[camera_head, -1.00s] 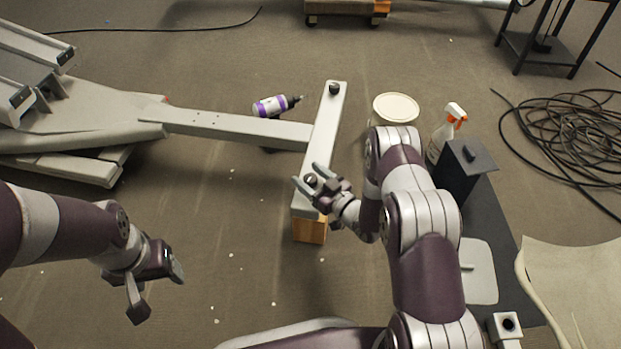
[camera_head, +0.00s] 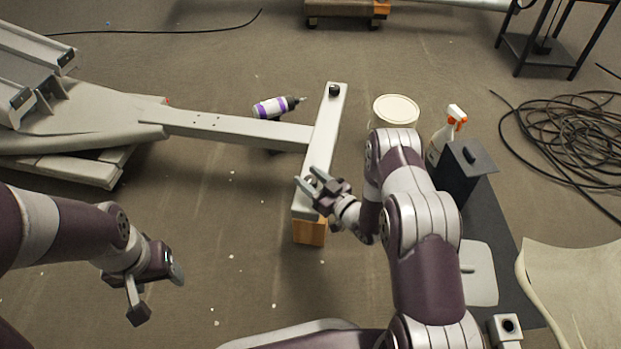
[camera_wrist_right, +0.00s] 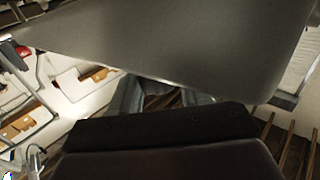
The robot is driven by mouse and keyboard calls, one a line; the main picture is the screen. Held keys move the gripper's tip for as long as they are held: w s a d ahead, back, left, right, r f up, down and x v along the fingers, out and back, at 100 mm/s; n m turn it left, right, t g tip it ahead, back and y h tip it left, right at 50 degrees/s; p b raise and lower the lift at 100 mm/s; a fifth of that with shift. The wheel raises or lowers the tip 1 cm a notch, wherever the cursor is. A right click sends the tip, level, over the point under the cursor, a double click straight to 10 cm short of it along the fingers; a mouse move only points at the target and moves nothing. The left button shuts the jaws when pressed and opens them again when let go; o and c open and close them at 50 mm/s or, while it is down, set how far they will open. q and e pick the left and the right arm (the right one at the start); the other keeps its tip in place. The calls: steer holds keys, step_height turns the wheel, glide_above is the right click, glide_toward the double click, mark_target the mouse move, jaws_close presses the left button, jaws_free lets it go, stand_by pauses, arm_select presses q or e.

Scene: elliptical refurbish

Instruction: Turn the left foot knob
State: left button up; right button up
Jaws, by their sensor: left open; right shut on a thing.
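The pale foot bar (camera_head: 325,135) lies crosswise at the end of the long grey beam. One black foot knob (camera_head: 334,90) stands uncovered near its far end. At the near end, my right gripper (camera_head: 311,180) is shut on the other foot knob, which is mostly hidden between the fingers. The right wrist view shows the fingers (camera_wrist_right: 162,95) under a large grey surface, and the knob cannot be made out there. My left gripper (camera_head: 158,288) is open and empty above the floor at lower left, well away from the bar.
A wooden block (camera_head: 309,232) stands under the bar's near end. A white-lidded bucket (camera_head: 396,109), spray bottle (camera_head: 441,138) and black box (camera_head: 464,170) stand right of the bar.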

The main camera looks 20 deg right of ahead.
stand_by(0.6)
steer(key=o, duration=0.9)
steer(key=shift+s+d, duration=0.1)
steer(key=shift+s+d+r+p, duration=0.1)
steer(key=shift+s+d+p, duration=0.05)
steer(key=shift+s+p, duration=0.15)
steer(key=shift+p+v, duration=2.7)
steer(key=shift+v, duration=3.25)
